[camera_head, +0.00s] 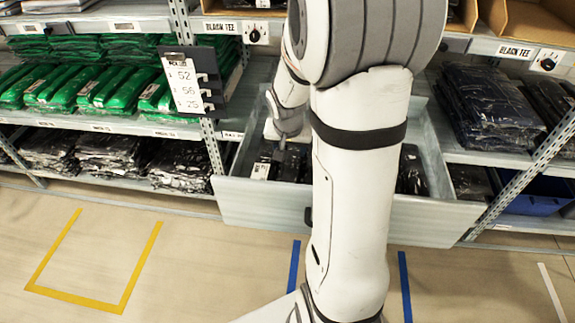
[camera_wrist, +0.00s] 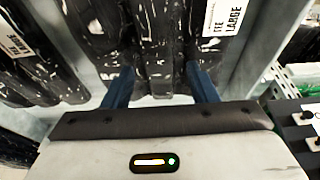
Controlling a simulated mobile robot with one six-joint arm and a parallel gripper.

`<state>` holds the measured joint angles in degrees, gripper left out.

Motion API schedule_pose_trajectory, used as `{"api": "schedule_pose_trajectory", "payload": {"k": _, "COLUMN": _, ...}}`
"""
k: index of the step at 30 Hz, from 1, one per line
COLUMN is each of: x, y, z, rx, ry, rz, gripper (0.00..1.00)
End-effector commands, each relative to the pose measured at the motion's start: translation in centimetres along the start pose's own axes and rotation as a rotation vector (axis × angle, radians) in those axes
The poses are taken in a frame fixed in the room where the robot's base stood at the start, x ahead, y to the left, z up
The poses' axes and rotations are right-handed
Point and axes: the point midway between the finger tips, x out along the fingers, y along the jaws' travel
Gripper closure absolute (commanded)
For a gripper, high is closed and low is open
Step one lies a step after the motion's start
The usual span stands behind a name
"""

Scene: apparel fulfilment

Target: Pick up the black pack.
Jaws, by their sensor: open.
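Black packs in shiny plastic lie in a pulled-out grey drawer (camera_head: 262,203) in the head view. In the wrist view one black pack (camera_wrist: 153,45) lies between the two blue fingers of my gripper (camera_wrist: 160,86). The gripper is open, with a finger on each side of the near end of that pack. I cannot tell whether the fingers touch it. More black packs (camera_wrist: 92,30) lie beside it, one with a white "TEE LARGE" label (camera_wrist: 225,18). In the head view my arm hides the drawer's middle and most of the gripper.
Green packs (camera_head: 95,88) fill the left shelf, with black packs (camera_head: 110,155) below. A numbered sign (camera_head: 186,85) hangs left of the drawer. The floor inside the yellow tape (camera_head: 78,299) is clear.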

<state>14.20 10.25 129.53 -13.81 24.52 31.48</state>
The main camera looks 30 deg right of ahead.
Motion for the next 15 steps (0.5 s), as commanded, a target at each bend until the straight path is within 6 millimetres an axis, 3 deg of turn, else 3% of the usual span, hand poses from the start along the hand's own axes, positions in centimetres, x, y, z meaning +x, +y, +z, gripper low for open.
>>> {"api": "schedule_pose_trajectory", "payload": {"k": 8, "x": 2.8, "y": 0.2, "z": 0.0, "rx": 0.0, "ry": -0.003, "rz": 0.002, "gripper": 0.47}}
{"api": "schedule_pose_trajectory", "payload": {"k": 15, "x": 6.4, "y": 0.4, "z": -0.2, "rx": -0.001, "ry": -0.003, "rz": 0.001, "gripper": 0.47}}
